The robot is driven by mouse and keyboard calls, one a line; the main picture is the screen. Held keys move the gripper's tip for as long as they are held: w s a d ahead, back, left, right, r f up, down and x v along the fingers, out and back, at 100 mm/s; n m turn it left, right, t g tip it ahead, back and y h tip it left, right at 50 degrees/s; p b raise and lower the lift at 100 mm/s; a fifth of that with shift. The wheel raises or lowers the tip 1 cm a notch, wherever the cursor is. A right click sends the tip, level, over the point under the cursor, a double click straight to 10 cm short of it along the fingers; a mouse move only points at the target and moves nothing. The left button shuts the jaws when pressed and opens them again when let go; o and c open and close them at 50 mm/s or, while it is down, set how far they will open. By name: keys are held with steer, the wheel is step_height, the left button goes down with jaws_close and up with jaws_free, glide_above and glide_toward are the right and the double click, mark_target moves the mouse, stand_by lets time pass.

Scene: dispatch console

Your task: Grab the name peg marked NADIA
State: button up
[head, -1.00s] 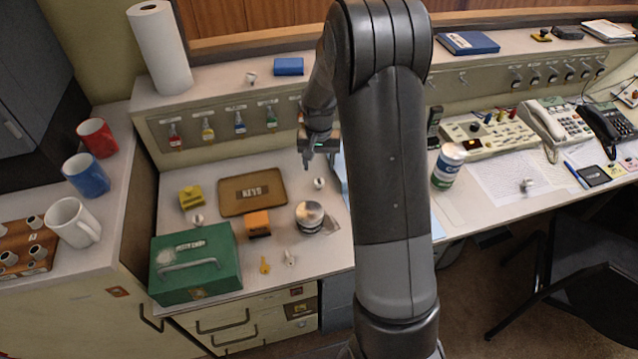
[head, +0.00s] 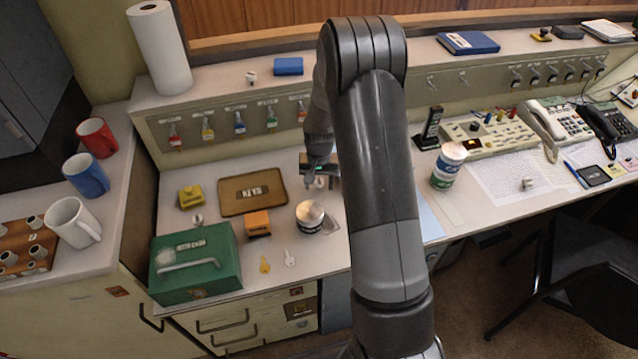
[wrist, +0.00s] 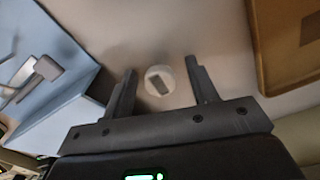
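A small round white peg (head: 320,183) stands on the desk right of the brown tray (head: 252,191). In the wrist view the peg (wrist: 160,80) shows from above with a grey label on top; I cannot read the name. My gripper (head: 314,181) is low over the desk at this peg. In the wrist view my gripper (wrist: 160,70) is open, one finger on each side of the peg, with gaps to both. Similar pegs stand left of the tray (head: 197,219), on the back shelf (head: 251,78) and on the right desk (head: 527,183); their names are unreadable.
A tin (head: 310,216) stands just in front of my gripper. An orange box (head: 257,223), a green cash box (head: 195,264) and two keys lie nearer the front. In the wrist view, a light blue surface (wrist: 50,85) lies left and the brown tray (wrist: 290,45) right.

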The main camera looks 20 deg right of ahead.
steer(key=c, duration=1)
